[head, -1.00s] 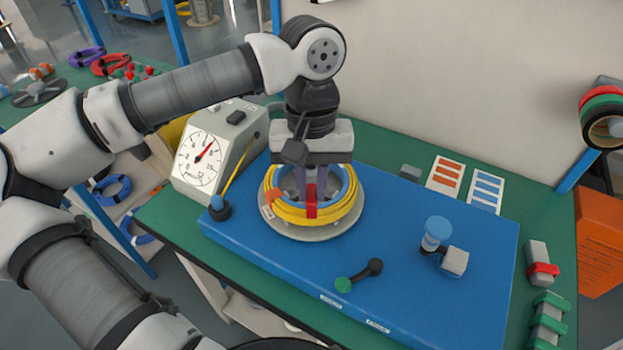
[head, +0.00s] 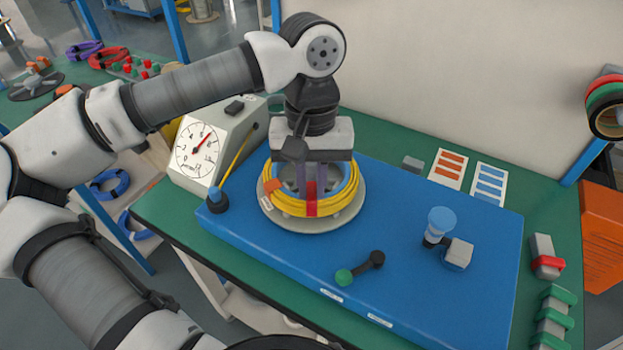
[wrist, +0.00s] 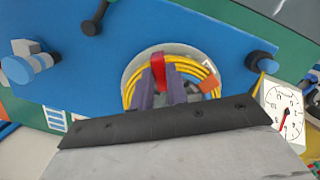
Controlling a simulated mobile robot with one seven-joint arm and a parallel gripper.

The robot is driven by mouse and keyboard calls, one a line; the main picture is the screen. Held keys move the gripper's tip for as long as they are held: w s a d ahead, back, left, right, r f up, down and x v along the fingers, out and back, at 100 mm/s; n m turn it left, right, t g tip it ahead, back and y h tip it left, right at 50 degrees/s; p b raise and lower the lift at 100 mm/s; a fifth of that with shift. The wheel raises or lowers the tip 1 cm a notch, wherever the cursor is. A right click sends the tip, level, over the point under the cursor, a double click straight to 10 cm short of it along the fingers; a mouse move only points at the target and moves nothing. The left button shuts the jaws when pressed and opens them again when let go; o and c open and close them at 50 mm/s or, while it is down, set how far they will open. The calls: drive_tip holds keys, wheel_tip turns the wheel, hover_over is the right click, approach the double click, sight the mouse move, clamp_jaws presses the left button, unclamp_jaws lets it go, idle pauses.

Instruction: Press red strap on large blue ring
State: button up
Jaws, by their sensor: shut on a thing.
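The red strap (head: 311,199) stands against the front of a yellow cable coil (head: 289,207). In the wrist view, the red strap (wrist: 157,64) shows at the fingertips. My gripper (head: 312,188) points down over the coil and is shut on the strap; its fingers hide part of it. The coil lies on a round grey plate (head: 341,221). I cannot tell whether the strap touches the blue ring.
A dial gauge (head: 196,150) stands left of the coil. An orange tag (head: 272,187) sits on the coil. The board's front right is clear.

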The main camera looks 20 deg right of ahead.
drive_tip(key=shift+f+b, duration=0.4)
drive_tip(key=shift+f, duration=0.15)
drive_tip(key=shift+f+b, duration=0.6)
drive_tip(key=shift+b, duration=0.15)
idle(1.5)
drive_tip(key=o, duration=0.9)
drive_tip(key=shift+c, duration=0.2)
drive_tip(key=shift+r, duration=0.15)
drive_tip(key=shift+r+p, duration=2.55)
drive_tip(key=shift+r, duration=1.35)
